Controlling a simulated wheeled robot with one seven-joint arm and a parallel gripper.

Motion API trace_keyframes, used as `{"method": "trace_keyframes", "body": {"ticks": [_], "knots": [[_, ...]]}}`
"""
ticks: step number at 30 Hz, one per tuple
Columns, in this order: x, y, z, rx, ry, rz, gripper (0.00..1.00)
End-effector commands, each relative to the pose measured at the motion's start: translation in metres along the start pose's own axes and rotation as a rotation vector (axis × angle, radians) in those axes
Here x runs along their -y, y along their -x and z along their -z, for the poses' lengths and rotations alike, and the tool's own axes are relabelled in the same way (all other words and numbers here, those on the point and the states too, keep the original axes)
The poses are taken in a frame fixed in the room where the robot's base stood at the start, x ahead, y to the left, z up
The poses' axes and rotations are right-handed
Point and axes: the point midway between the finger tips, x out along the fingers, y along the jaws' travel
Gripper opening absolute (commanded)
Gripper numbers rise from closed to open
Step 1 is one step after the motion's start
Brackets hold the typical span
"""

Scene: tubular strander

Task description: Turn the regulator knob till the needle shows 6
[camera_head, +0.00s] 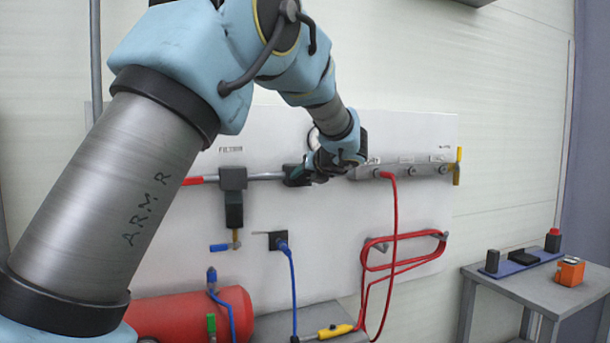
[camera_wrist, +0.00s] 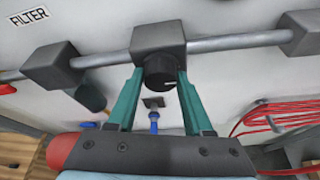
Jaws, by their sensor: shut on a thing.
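The black regulator knob (camera_wrist: 159,72) shows in the wrist view, sticking out below a dark grey regulator block (camera_wrist: 158,36) on the pipe. A short white mark shows on its face. My gripper (camera_wrist: 160,82) has its two teal fingers on either side of the knob, shut on it. In the head view my gripper (camera_head: 312,173) is at the regulator block (camera_head: 293,172), and the knob is hidden there. A round white gauge (camera_head: 314,138) is mostly covered by my wrist in the head view. Its needle and numbers cannot be read, and the wrist view does not show its face.
The filter (camera_head: 233,180) hangs left of the regulator, with a blue-handled valve below. A manifold (camera_head: 408,170) with a red hose (camera_head: 395,230) is to the right, ending at a yellow lever (camera_head: 458,166). A red tank (camera_head: 190,314) and a side table (camera_head: 545,283) stand below.

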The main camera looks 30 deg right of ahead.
Motion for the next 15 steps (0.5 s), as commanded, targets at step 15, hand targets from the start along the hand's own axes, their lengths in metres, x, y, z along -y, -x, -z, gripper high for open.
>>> {"method": "trace_keyframes", "body": {"ticks": [15], "knots": [[0.0001, 0.0003, 0.0000, 0.000, 0.001, 0.001, 0.81]]}}
